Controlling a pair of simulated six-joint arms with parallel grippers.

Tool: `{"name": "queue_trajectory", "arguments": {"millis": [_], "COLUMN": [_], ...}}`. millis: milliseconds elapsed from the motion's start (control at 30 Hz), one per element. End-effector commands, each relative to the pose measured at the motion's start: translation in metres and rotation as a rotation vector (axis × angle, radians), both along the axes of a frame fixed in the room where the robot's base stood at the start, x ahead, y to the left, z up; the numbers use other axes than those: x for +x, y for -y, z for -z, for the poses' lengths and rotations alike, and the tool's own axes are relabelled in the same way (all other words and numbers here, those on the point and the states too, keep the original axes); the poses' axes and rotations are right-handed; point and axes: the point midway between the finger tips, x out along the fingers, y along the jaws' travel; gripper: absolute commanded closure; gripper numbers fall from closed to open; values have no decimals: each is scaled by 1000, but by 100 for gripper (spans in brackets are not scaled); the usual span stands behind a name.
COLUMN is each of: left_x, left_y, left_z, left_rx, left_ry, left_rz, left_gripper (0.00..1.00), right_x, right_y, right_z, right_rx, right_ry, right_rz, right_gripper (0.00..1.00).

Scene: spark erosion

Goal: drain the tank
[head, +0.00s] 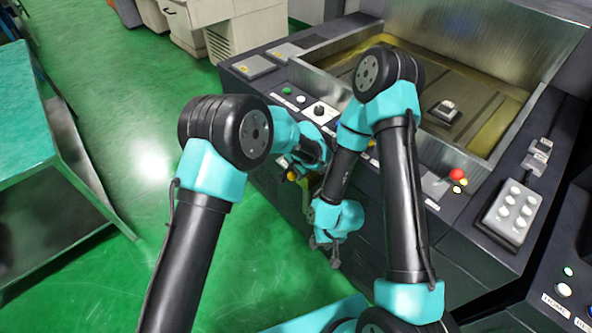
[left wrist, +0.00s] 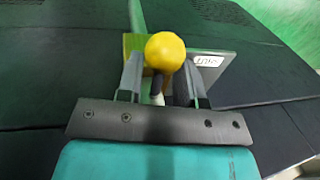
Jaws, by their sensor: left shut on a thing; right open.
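The tank (head: 480,40) has tall metal walls, a yellowish tint inside and a small dark block (head: 444,112) on its floor. A lever with a round yellow knob (left wrist: 165,52) is on the front of the dark machine. My left gripper (head: 297,173) is low at the machine's front; in the left wrist view its fingers (left wrist: 158,85) are shut on the lever, just below the knob. A plate with a small white label (left wrist: 210,61) is beside the knob; its text is not readable. My right gripper (head: 325,250) is open and empty, hanging in front of the machine.
A green-topped table (head: 25,120) stands at left. Green floor (head: 130,170) between table and machine is free.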

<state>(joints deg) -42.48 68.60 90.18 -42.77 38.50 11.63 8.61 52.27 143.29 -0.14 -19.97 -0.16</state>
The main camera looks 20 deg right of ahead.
Motion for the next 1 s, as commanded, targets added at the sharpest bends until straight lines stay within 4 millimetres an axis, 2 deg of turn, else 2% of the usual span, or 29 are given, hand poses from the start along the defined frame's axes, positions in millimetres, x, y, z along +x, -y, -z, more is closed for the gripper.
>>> {"name": "queue_trajectory", "arguments": {"millis": [367, 400, 600, 633, 1000], "left_x": [-2, -2, -1, -1, 0], "left_y": [-1, -1, 0, 0, -1], "left_z": [1, 1, 1, 1, 0], "left_rx": [4, 4, 1, 1, 0], "left_ry": [-4, -4, -3, -3, -1], "left_rz": [-10, -10, -9, -9, 11], "left_gripper": [100, 64, 45, 42, 42], "right_x": [0, 0, 0, 0, 0], "right_y": [0, 0, 0, 0, 0], "right_z": [0, 0, 0, 0, 0], "right_rx": [0, 0, 0, 0, 0], "right_ry": [0, 0, 0, 0, 0], "right_rz": [0, 0, 0, 0, 0], "right_gripper": [57, 57, 57, 57, 57]}}
